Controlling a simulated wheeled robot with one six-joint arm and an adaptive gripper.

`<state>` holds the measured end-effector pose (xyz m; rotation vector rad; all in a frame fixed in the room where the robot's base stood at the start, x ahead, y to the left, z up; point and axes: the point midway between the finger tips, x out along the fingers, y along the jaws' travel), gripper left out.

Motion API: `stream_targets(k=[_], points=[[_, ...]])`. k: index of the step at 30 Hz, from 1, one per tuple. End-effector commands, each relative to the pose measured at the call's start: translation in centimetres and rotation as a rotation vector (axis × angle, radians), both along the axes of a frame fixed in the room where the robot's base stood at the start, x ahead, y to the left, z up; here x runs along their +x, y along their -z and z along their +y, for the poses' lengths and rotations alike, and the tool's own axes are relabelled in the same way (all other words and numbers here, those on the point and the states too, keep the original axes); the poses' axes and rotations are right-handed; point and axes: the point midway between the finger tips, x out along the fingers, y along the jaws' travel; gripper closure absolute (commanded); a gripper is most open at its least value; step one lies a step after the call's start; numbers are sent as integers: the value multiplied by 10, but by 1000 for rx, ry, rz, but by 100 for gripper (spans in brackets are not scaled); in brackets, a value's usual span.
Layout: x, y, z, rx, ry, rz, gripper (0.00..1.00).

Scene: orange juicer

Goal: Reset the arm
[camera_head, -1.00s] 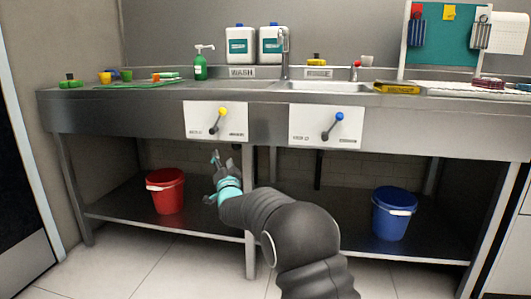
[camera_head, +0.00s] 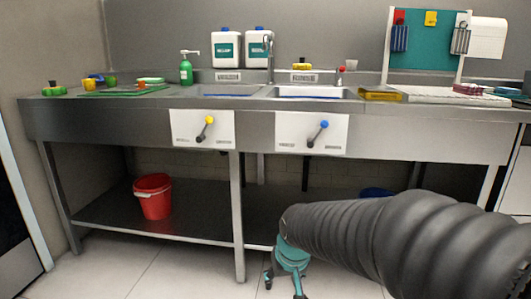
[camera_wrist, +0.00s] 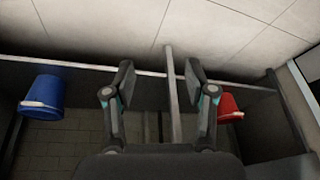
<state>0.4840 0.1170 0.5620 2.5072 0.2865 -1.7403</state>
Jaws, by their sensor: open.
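My gripper (camera_wrist: 158,85) is open and empty in the wrist view, its two dark fingers apart with a sink-stand leg (camera_wrist: 171,90) visible beyond and between them. In the head view my gripper (camera_head: 284,286) hangs low in front of the stand, close to the floor, with its fingertips partly cut by the bottom edge. My dark ribbed arm reaches in from the right and covers part of the lower shelf.
A red bucket (camera_head: 153,197) stands on the lower shelf. A blue bucket (camera_wrist: 43,96) is mostly hidden by my arm in the head view.

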Motion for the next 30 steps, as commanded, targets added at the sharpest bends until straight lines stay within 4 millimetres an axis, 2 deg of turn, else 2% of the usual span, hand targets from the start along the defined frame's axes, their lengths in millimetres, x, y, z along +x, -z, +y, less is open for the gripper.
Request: stream_targets(k=[1,6,9,13,18,24,30], points=[[-22,-12,-14,-12,4,20,44],[-88,-31,-49,-44,19,82,44],[-121,-42,-66,-52,40,92,44],[-155,-57,-84,-53,80,65,44],[-179,-82,-100,-41,135,-27,44],[-188,-112,-113,-31,182,-121,44],[-189,-118,-118,-31,201,-134,44]])
